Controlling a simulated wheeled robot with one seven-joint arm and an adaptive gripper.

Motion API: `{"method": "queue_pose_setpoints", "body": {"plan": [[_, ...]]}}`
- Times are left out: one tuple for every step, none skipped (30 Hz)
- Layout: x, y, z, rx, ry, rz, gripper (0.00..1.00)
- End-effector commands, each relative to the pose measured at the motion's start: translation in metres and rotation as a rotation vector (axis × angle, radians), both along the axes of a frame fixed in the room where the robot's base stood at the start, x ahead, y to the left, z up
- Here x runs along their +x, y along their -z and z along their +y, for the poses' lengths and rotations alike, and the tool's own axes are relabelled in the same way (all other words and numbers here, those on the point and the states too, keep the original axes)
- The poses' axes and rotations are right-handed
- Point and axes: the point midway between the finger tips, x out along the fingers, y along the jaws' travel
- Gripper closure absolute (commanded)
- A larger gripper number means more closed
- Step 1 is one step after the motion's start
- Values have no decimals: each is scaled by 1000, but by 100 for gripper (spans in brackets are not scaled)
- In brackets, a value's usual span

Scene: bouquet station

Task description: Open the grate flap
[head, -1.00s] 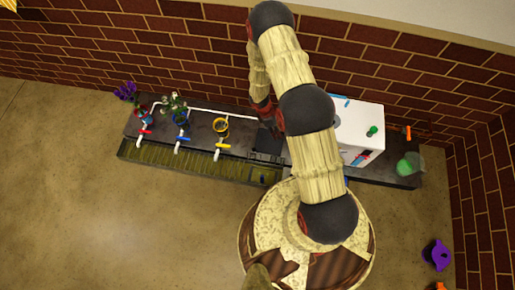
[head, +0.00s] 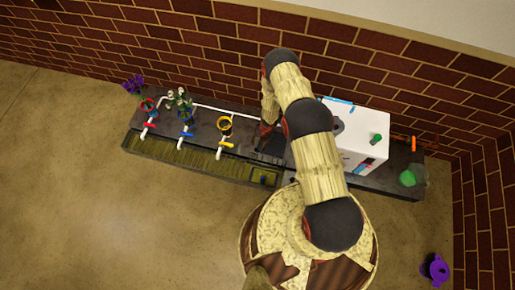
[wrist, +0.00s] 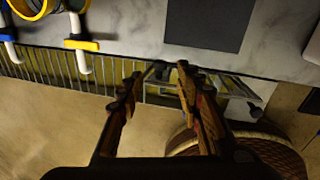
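The grate (head: 190,160) is a long slatted trough cover along the front of the dark counter; its bars (wrist: 100,72) also show in the wrist view. At its right end is a framed section (head: 263,178) that looks like the flap; in the wrist view this pale metal frame (wrist: 232,84) lies just beyond and right of my fingers, with a small dark piece near its right end. My gripper (wrist: 160,72) is open and empty, its two fingers apart above the grate's right end. I cannot tell whether the fingers touch it. In the head view the fingertips are hard to make out.
Red, blue and yellow taps with rings (head: 224,125) stand left on the counter, beside flowers (head: 178,100). A white box (head: 355,135) stands right of my arm, with a green item (head: 408,178) farther right. A dark square plate (wrist: 205,22) lies behind the grate. A purple pot (head: 435,268) stands on the floor.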

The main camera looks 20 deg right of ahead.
Motion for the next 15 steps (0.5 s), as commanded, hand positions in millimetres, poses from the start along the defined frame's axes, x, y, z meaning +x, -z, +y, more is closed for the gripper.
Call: {"method": "queue_pose_setpoints", "body": {"plan": [[-1,9,1,0,0,2,65],[-1,14,2,0,1,2,65],[-1,20,3,-1,1,3,65],[-1,26,3,-1,2,3,65],[0,30,4,-1,2,2,65],[1,37,5,-1,2,2,65],[1,41,5,-1,2,2,65],[1,46,6,-1,3,2,65],[2,51,7,-1,3,2,65],[2,55,7,-1,4,2,65],[3,58,8,-1,4,2,65],[3,62,9,-2,4,1,65],[3,64,9,-2,4,1,65],[3,66,9,-2,4,2,65],[4,68,10,-2,3,2,65]]}}
